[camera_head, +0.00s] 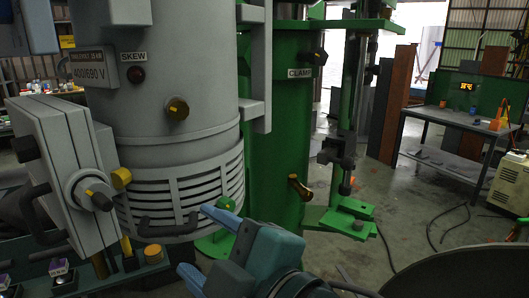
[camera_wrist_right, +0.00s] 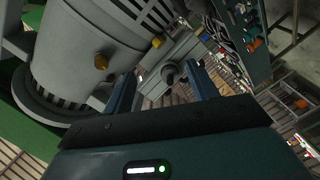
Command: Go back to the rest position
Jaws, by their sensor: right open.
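My right gripper (camera_head: 206,246) is in the lower middle of the head view, its two blue fingers spread apart and empty. It is in front of the slotted lower part of a large grey cylindrical machine (camera_head: 165,110). In the right wrist view the open fingers (camera_wrist_right: 160,88) have nothing between them. The grey machine (camera_wrist_right: 75,60) fills the left of that view, with a grey box and round knob (camera_wrist_right: 172,72) beyond the fingertips. I cannot make out my left gripper.
A grey box with a lever (camera_head: 65,165) stands at the left of the machine. A green column marked CLAMP (camera_head: 280,130) stands behind it. A workbench (camera_head: 455,122) is at the right. Cables (camera_head: 440,222) lie on the open floor. A dark curved edge (camera_head: 460,272) is at the lower right.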

